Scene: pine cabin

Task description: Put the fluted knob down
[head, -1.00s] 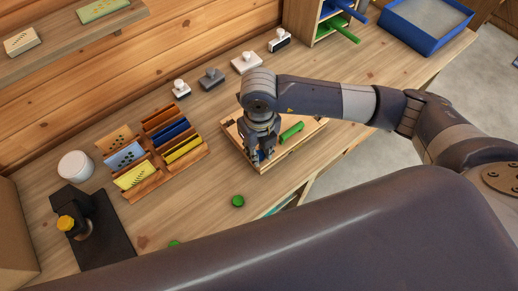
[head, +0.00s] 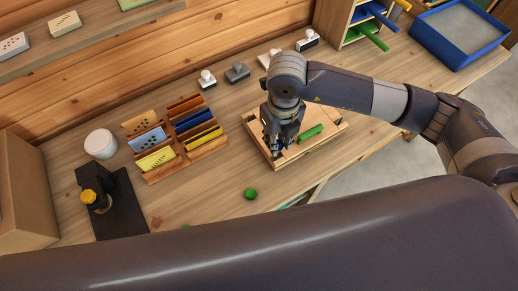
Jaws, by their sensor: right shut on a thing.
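My right gripper (head: 280,149) points down over the left part of a shallow wooden tray (head: 263,151). It is shut on a small blue thing (head: 279,146), which I take to be the fluted knob. The fingers hide most of it, so its fluting does not show. It is low over the tray; I cannot tell whether it touches the tray's floor. A green cylindrical piece (head: 311,132) lies in the tray to the right of the fingers. My left gripper is not in view.
A green round piece (head: 250,193) lies on the bench in front of the tray. Wooden racks with coloured cards (head: 188,147) stand to the left. Stamps (head: 237,72) line the back. A blue-rimmed bin (head: 460,66) stands far right. Bare bench lies left of the tray.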

